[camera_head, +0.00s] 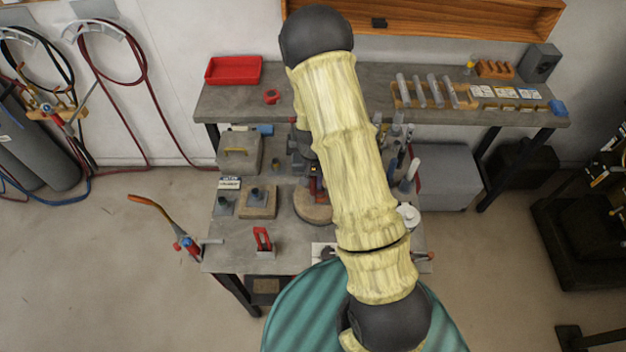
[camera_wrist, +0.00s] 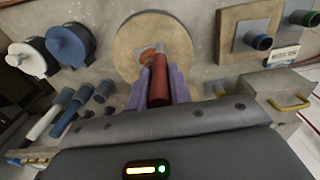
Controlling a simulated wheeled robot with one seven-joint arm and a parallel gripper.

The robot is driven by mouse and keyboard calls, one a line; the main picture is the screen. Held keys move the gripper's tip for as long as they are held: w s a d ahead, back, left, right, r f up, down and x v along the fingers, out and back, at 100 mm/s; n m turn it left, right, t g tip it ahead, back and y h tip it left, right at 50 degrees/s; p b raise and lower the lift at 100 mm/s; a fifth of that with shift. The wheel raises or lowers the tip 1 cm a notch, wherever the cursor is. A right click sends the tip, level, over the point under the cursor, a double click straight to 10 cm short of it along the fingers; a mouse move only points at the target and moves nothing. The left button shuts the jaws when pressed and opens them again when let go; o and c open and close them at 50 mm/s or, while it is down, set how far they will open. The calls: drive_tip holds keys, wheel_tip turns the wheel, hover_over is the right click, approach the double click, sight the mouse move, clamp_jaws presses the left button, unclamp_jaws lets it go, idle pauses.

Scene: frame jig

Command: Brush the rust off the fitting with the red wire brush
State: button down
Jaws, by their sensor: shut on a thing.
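My gripper (camera_wrist: 158,88) has purple fingers and is shut on the dark red handle of the wire brush (camera_wrist: 159,78). The brush points at a round tan pad (camera_wrist: 125,45) in the wrist view. A grey piece with an orange-brown rusty patch (camera_wrist: 148,54), seemingly the fitting, lies on that pad, partly hidden by the brush. I cannot tell whether the bristles touch it. In the head view the round pad (camera_head: 312,209) is on the bench in front of my arm, with a bit of red brush (camera_head: 315,184) above it; my arm hides much of this area.
A square board with a grey fitting (camera_head: 257,198) stands left of the pad. A box with a yellow handle (camera_head: 240,153), a red stand (camera_head: 262,241) and a torch (camera_head: 185,245) are also left. Upright tools (camera_head: 410,175) crowd the right. A shelf (camera_head: 350,100) runs behind.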

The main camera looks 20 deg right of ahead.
drive_tip(key=shift+f, duration=0.1)
drive_tip(key=shift+w+d, duration=0.25)
drive_tip(key=shift+w, duration=0.75)
drive_tip(key=shift+s, duration=0.2)
drive_tip(key=shift+s+a, duration=0.25)
drive_tip(key=shift+s, duration=0.65)
drive_tip(key=shift+w+d, duration=0.25)
drive_tip(key=shift+w, duration=0.8)
drive_tip(key=shift+s+f, duration=0.1)
